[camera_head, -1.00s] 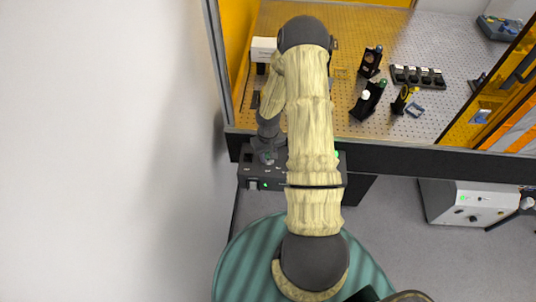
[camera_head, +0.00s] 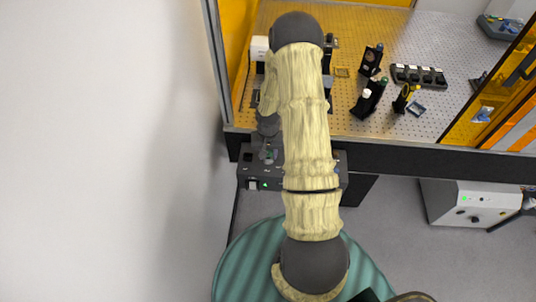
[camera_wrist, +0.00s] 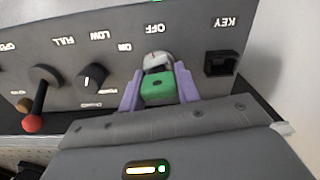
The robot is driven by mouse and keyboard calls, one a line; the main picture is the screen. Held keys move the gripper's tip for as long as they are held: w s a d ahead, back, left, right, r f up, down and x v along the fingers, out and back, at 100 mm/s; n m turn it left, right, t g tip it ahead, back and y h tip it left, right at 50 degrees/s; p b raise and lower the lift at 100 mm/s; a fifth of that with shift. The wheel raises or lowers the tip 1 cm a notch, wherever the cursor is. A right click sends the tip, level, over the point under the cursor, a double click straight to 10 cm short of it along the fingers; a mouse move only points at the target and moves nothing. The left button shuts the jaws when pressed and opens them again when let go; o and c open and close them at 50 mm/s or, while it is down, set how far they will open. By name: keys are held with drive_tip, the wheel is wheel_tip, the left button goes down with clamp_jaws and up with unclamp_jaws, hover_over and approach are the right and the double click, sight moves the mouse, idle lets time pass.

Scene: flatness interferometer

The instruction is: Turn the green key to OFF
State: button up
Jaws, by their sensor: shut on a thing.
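The green key (camera_wrist: 158,86) sits in a round silver lock collar (camera_wrist: 157,60) on the dark grey control panel (camera_wrist: 190,20) in the wrist view. My gripper (camera_wrist: 159,90) is shut on the key, with one purple finger on each side. The OFF label (camera_wrist: 154,28) is straight above the collar in the picture, and the ON label (camera_wrist: 125,47) is to its upper left. Lettering appears upside down. I cannot tell the key's exact angle. In the head view the control box (camera_head: 252,170) hangs at the bench's front edge, and my arm partly covers it.
A black knob (camera_wrist: 90,78) and a red-tipped lever (camera_wrist: 33,122) are left of the key. A black square socket (camera_wrist: 221,63) is to its right under KEY. The perforated optical bench (camera_head: 425,120) holds several mounts. A white wall stands left.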

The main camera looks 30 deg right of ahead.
drive_tip(key=shift+s+f, duration=0.1)
drive_tip(key=shift+f, duration=0.05)
drive_tip(key=shift+m+b, duration=0.3)
drive_tip(key=shift+m, duration=0.9)
drive_tip(key=o, duration=1)
drive_tip(key=shift+r+p, duration=2.5)
drive_tip(key=shift+r, duration=1.15)
